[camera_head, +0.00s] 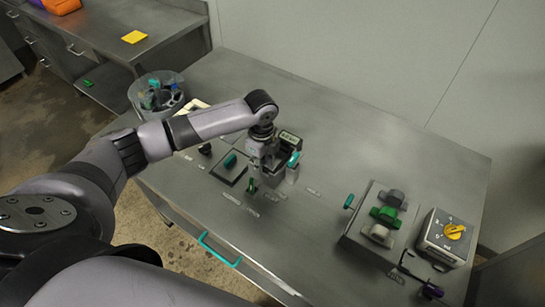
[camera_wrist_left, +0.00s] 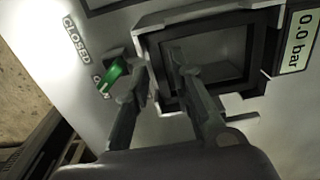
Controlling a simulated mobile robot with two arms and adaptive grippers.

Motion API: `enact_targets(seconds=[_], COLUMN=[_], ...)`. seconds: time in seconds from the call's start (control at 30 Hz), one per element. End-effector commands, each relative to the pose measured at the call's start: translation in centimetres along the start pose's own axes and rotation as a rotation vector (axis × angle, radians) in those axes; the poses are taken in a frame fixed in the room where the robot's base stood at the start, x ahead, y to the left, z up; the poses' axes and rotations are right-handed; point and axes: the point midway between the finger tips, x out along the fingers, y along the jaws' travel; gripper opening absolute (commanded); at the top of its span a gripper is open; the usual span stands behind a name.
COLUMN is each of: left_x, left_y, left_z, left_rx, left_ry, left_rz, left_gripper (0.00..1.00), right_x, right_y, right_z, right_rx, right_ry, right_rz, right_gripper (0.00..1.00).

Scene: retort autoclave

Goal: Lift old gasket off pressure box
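The pressure box (camera_head: 291,172) stands on the steel table, partly hidden behind my left gripper (camera_head: 258,180). In the left wrist view its opening has a dark square rim, which looks like the old gasket (camera_wrist_left: 262,30). My left gripper (camera_wrist_left: 158,58) is open there, with its fingers apart. One finger is beside the rim's left side and the other reaches over the opening. I cannot tell whether either finger touches the gasket. A green lever (camera_wrist_left: 114,76) is left of the fingers, near the word CLOSED. My right gripper is not in view.
The display (camera_wrist_left: 299,42) reads 0.0 bar. A dark square plate with a teal handle (camera_head: 231,160) lies left of the box. A round bin (camera_head: 157,92) stands further left. A tray with several parts (camera_head: 372,240) and a yellow-knob control box (camera_head: 447,238) stand right.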

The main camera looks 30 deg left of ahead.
Motion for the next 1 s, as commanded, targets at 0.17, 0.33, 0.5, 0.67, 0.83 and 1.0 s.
enact_targets(seconds=[0.17,0.33,0.5,0.67,0.83,1.0], left_x=[0.0,-0.1,-0.1,-0.1,-0.2,-1.4], left_y=[0.0,0.0,0.0,0.0,0.0,-0.2], left_z=[0.0,0.0,0.0,0.0,0.0,0.0], left_rx=[0.0,0.0,0.0,0.0,0.0,0.0], left_ry=[0.0,0.0,0.0,0.0,0.0,0.001], left_rz=[0.0,0.0,0.0,-0.001,-0.001,-0.004], left_gripper=[0.07,0.0,0.0,0.0,0.0,0.0], right_x=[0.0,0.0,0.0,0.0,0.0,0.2], right_y=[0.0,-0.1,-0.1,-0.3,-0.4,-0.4], right_z=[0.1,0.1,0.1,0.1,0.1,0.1], right_rx=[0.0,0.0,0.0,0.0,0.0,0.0], right_ry=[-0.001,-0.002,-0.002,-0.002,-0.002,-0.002], right_rz=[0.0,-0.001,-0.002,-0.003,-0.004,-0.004], right_gripper=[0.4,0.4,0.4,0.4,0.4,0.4])
